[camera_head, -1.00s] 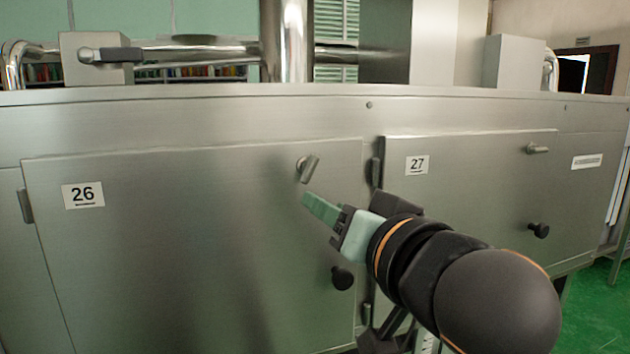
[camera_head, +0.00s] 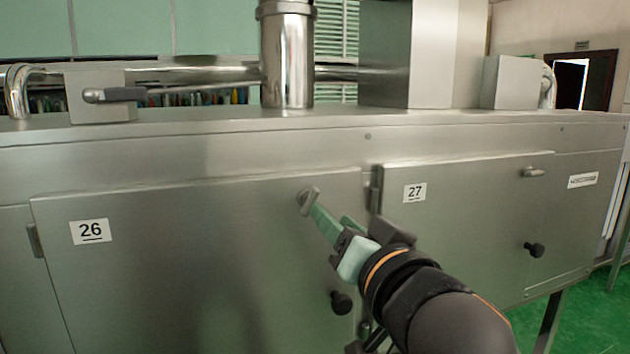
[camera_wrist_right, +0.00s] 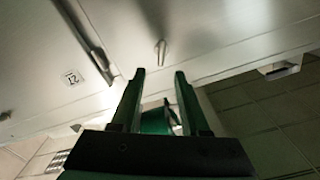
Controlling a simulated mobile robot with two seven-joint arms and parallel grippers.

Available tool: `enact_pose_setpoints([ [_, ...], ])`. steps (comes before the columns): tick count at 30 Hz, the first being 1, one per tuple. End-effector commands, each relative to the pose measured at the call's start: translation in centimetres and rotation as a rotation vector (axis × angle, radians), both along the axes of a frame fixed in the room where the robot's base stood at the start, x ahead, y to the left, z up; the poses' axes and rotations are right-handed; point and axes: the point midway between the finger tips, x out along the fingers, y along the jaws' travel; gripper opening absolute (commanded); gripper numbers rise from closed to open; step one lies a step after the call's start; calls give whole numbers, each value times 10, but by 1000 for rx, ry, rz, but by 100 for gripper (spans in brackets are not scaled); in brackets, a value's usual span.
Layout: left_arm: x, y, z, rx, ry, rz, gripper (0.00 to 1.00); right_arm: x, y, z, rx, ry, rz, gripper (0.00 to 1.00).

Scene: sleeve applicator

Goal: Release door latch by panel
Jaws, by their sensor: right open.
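The steel door panel marked 26 (camera_head: 200,270) fills the lower left of the head view and looks closed. Its small metal turn latch (camera_head: 309,199) sits near the door's upper right corner, tilted. My right gripper (camera_head: 330,215) is open, its green fingers right at the latch's lower right. In the right wrist view, the latch (camera_wrist_right: 160,52) shows just beyond and between the two fingertips (camera_wrist_right: 160,74). The fingers appear apart from it, but contact is hard to tell. My left gripper is not in view.
A black knob (camera_head: 341,302) sits low on door 26, partly behind my right arm. Door 27 (camera_head: 470,220) stands to the right, with its own latch (camera_head: 534,172) and knob (camera_head: 534,249).

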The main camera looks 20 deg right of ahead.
Motion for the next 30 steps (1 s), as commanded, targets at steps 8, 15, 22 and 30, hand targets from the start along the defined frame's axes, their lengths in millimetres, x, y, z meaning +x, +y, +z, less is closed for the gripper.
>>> enact_pose_setpoints([
  [8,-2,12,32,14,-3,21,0,10,2,1,-10,7,10,45],
  [15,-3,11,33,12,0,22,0,56,3,-1,-8,4,9,45],
  [22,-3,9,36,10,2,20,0,77,4,-1,-7,2,11,45],
  [30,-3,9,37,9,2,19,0,81,4,-2,-6,3,12,45],
])
